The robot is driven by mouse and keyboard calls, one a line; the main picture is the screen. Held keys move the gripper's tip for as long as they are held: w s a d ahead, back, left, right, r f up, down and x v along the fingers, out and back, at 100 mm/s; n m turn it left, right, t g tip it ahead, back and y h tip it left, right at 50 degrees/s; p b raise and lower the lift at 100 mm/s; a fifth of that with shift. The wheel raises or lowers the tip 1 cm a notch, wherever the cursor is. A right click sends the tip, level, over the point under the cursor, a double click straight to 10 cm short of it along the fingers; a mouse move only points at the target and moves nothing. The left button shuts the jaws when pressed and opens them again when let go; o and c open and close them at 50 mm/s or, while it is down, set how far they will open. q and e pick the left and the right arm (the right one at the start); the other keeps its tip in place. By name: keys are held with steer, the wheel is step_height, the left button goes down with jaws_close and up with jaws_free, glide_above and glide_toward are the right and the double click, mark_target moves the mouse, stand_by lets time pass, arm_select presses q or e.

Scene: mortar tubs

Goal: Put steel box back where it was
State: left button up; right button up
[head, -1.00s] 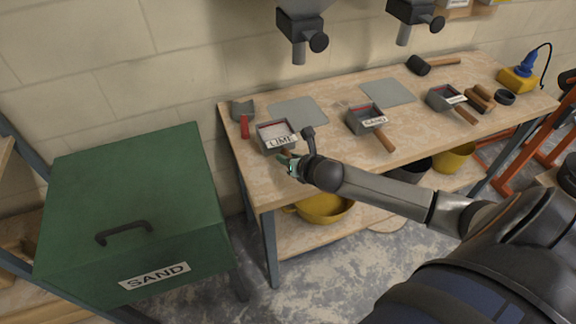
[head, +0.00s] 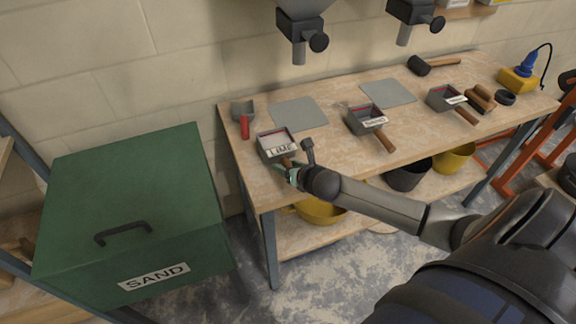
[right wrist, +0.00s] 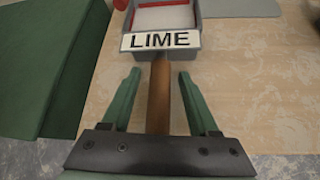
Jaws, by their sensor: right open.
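The steel box labelled LIME (head: 268,141) stands at the left end of the wooden bench, its wooden handle toward me. In the right wrist view the box (right wrist: 194,37) has pale contents and a red band along its inner wall. My right gripper (head: 290,173) is at the handle. In the right wrist view its two green fingers (right wrist: 158,78) are open, one on each side of the wooden handle (right wrist: 159,98), with a gap on both sides. My left gripper is not in view.
A steel box labelled SAND (head: 362,119) and another labelled box (head: 440,98) stand farther right. Grey mats (head: 299,114) lie behind. A red-handled tool (head: 244,122) is left of the LIME box. A green SAND bin (head: 130,200) stands left of the bench. Hoppers (head: 303,25) hang above.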

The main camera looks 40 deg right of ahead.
steer(key=shift+s+r, duration=0.15)
steer(key=shift+r, duration=0.05)
steer(key=d+p+v, duration=0.1)
steer(key=v, duration=1)
steer(key=s+a+f+m+y, duration=0.1)
steer(key=s+a+f+m, duration=0.3)
steer(key=m, duration=0.6)
steer(key=s+a+f+m+g+y, duration=0.1)
steer(key=s+a+f+m, duration=0.4)
steer(key=m, duration=0.5)
steer(key=s+a+f+m+y, duration=0.1)
steer(key=s+a+f+m, duration=0.3)
steer(key=a+m, duration=0.3)
steer(key=shift+s+a+f+m+g+y, duration=0.35)
steer(key=shift+f+m, duration=0.4)
steer(key=shift+m, duration=0.85)
steer(key=shift+d, duration=0.1)
